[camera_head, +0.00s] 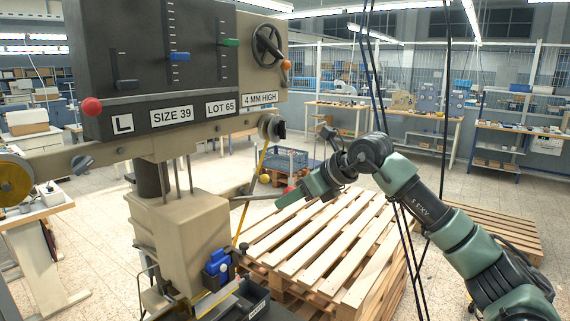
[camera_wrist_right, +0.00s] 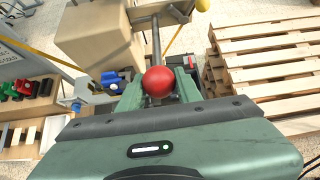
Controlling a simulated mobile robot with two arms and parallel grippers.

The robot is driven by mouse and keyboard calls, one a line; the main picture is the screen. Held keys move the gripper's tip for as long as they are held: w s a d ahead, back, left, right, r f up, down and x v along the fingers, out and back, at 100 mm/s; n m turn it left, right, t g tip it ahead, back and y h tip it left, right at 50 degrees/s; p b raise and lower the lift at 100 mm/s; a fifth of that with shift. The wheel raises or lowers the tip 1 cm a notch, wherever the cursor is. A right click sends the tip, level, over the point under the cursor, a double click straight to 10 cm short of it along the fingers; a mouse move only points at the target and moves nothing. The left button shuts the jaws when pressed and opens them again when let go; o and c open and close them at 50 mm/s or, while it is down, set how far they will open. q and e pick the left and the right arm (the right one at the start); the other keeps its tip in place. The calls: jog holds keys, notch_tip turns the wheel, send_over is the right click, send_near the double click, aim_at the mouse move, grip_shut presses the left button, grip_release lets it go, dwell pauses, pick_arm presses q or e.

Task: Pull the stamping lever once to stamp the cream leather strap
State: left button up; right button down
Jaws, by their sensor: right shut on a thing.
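The stamping lever is a grey rod (camera_head: 258,197) on the right side of the beige stamping machine (camera_head: 190,235). It ends in a red ball knob (camera_wrist_right: 158,82). My right gripper (camera_head: 290,192) is shut on the lever's knob end, with a green finger on each side of the ball in the right wrist view. In that view the rod (camera_wrist_right: 156,42) runs away from the knob towards the machine body. I cannot make out the cream leather strap in either view. My left gripper is not in view.
A dark panel (camera_head: 150,60) with sliders and labels tops the machine. A yellow foil band (camera_head: 245,205) runs down beside the lever. Stacked wooden pallets (camera_head: 330,240) stand below and right of my right gripper. A blue clamp-like part (camera_head: 217,268) sits at the machine's base.

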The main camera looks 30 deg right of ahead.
jog(key=r+p, duration=0.1)
jog(key=r, duration=0.1)
jog(key=r+p, duration=0.2)
jog(key=shift+w, duration=0.4)
jog(key=shift+w+a+r+p, duration=0.15)
jog(key=shift+w+p, duration=0.05)
jog(key=shift+p, duration=0.1)
jog(key=shift+w+a+r+p, duration=0.1)
jog(key=shift+w+r+p, duration=0.15)
jog(key=shift+r+p, duration=0.5)
jog(key=shift+w+a+r, duration=0.1)
jog(key=shift+w+r, duration=0.25)
jog(key=shift+r, duration=0.4)
jog(key=c, duration=0.9)
grip_release()
jog(key=shift+s+f, duration=0.15)
jog(key=shift+s, duration=0.05)
jog(key=shift+f, duration=0.1)
